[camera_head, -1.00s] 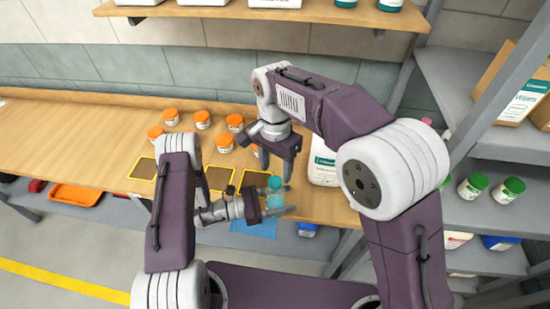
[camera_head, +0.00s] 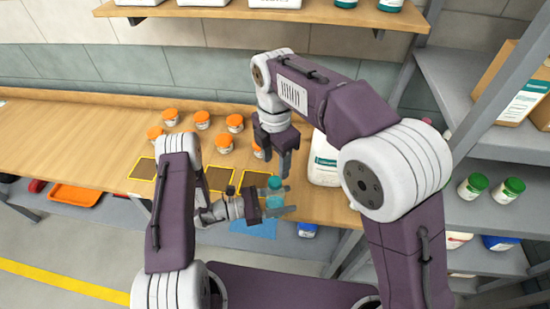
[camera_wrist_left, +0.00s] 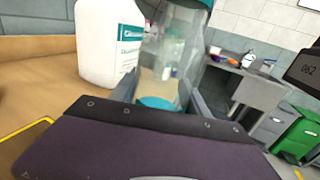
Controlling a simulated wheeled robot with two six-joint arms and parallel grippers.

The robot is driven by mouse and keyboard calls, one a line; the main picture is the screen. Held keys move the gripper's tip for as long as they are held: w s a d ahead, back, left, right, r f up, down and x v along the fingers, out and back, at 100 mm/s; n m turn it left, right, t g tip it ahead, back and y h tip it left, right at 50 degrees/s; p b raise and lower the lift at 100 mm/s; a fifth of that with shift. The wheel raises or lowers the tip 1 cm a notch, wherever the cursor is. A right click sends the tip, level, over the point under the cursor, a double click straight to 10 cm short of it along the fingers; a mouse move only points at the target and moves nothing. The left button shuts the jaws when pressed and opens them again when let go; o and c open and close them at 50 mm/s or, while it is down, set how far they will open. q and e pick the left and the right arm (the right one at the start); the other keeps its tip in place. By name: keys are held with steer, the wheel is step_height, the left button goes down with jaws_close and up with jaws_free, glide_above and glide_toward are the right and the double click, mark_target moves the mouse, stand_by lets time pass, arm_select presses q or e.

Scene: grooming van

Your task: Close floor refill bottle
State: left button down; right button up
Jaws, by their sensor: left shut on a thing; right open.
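A clear bottle (camera_head: 276,198) with a teal top stands roughly upright in my left gripper (camera_head: 278,212), above the bench's front edge. In the left wrist view the fingers are shut around the bottle (camera_wrist_left: 172,55); its body is see-through and its base is teal. A teal cap (camera_head: 274,183) shows at its top; in the wrist view only the cap's lower edge (camera_wrist_left: 195,3) is in frame. I cannot tell whether it is tight. My right gripper (camera_head: 277,158) is open and points down, just above the cap, apart from it and empty.
A white jug (camera_head: 325,163) with a teal label stands right of the grippers and behind the bottle in the wrist view. Several orange-lidded jars (camera_head: 202,120) stand at the back of the bench (camera_head: 70,140). Yellow-edged dark squares (camera_head: 220,179) lie at its front.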

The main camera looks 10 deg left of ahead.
mark_target(275, 181)
steer(key=shift+w+r, duration=0.1)
steer(key=shift+r, duration=0.15)
step_height(275, 181, down, 8)
steer(key=shift+f, duration=0.1)
stand_by(0.4)
